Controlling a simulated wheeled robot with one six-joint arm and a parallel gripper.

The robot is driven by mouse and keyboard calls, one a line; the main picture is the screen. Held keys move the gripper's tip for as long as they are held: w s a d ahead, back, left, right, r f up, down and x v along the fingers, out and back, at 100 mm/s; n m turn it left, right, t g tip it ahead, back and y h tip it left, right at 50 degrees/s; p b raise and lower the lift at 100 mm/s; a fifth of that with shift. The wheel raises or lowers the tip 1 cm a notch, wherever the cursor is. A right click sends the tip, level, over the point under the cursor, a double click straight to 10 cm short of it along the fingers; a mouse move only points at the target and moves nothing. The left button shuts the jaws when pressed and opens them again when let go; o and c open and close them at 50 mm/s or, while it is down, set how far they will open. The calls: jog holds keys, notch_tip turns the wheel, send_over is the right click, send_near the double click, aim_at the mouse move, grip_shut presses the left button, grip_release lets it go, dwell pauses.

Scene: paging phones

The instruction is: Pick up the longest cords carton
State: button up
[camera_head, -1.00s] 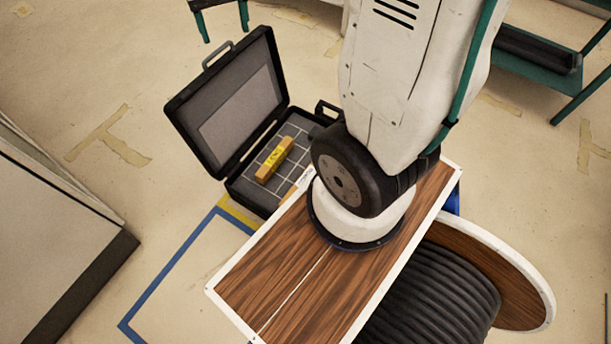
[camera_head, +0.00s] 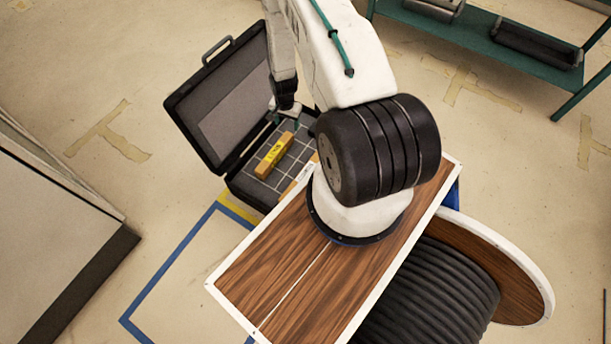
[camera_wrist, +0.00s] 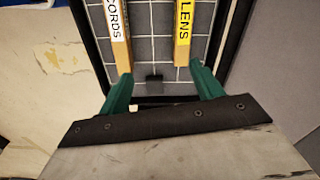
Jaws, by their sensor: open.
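A long cords carton (camera_wrist: 118,48) shows at the upper left of the wrist view, with "CORDS" on its white label. A second carton (camera_wrist: 183,45) with a yellow "LENS" label stands to its right; in the head view this yellow-labelled carton (camera_head: 274,156) lies in the open case. Both cartons run out of the top of the wrist view, so their full lengths are hidden there. My gripper (camera_wrist: 163,80) is open and empty, its green fingers short of the cartons' near ends. In the head view my gripper (camera_head: 285,115) is over the case's far side.
The black case (camera_head: 262,197) has a grid-lined floor and a raised lid (camera_head: 235,110) at the left. My wooden-topped base is beside it. A cable reel (camera_head: 430,300) stands at lower right, and a green bench (camera_head: 480,45) at upper right.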

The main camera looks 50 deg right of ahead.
aim_at(306, 172)
jog(key=s+f+m, duration=0.1)
jog(key=s+f, duration=0.3)
jog(key=f, duration=0.2)
jog(key=s+a+f+m, duration=0.1)
jog(key=s+f, duration=0.3)
jog(key=f, duration=0.2)
jog(key=s+a+f, duration=0.1)
jog(key=s+f, duration=0.3)
jog(key=f, duration=0.2)
jog(key=shift+a+f+m, duration=0.1)
jog(key=shift+f+m, duration=0.05)
jog(key=shift+m, duration=0.25)
jog(key=f, duration=0.7)
jog(key=shift+w+f, duration=0.25)
jog(key=shift+f, duration=0.15)
jog(key=c, duration=1.4)
jog(key=shift+r, duration=0.1)
